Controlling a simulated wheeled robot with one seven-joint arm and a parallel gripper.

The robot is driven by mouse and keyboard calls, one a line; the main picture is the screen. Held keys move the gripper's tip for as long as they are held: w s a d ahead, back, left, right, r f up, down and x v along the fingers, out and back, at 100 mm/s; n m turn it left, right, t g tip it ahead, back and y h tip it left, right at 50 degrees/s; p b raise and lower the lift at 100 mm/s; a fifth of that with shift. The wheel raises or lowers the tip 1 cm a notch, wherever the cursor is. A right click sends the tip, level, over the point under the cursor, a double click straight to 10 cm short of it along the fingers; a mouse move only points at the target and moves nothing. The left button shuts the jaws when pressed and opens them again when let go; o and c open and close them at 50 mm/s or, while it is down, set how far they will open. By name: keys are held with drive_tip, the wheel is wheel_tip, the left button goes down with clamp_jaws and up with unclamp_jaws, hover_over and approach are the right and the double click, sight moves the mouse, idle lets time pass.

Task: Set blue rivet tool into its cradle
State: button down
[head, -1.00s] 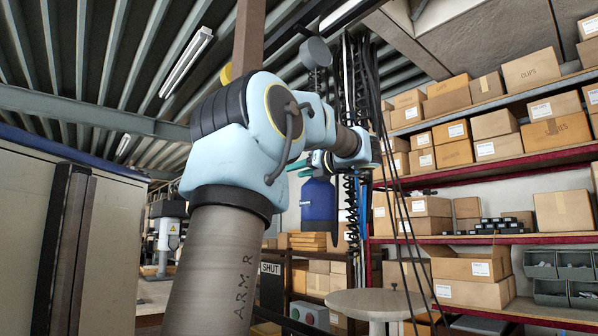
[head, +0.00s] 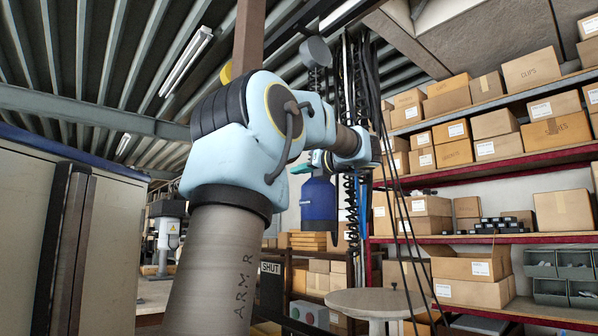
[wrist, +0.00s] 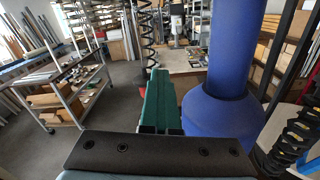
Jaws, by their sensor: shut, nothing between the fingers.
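The blue rivet tool (head: 318,202) hangs upright beneath the end of my arm in the head view, near the dark hoses. In the wrist view a large blue body that looks like the same tool (wrist: 228,95) stands just right of my fingers, with a narrower upper part and a wide lower part. My gripper (wrist: 163,84) has green fingers that are shut with nothing between them, beside the tool. Its green tip also shows in the head view (head: 300,169). Whether the fingers touch the tool is unclear. I cannot make out the cradle.
Black coiled hoses (head: 351,205) and cables hang close to the tool; another coil (wrist: 294,143) is at the wrist view's lower right. A round table (head: 376,302) stands below. Shelves of boxes (head: 480,180) fill the right. A cart (wrist: 75,85) and open floor lie left.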

idle(0.6)
drive_tip(key=c, duration=0.8)
unclamp_jaws()
drive_tip(key=shift+c, duration=0.2)
drive_tip(key=b+v, duration=0.2)
drive_tip(key=v, duration=0.8)
drive_tip(key=shift+s+d+b, duration=0.25)
drive_tip(key=shift+s+b, duration=0.05)
drive_tip(key=shift+b, duration=0.05)
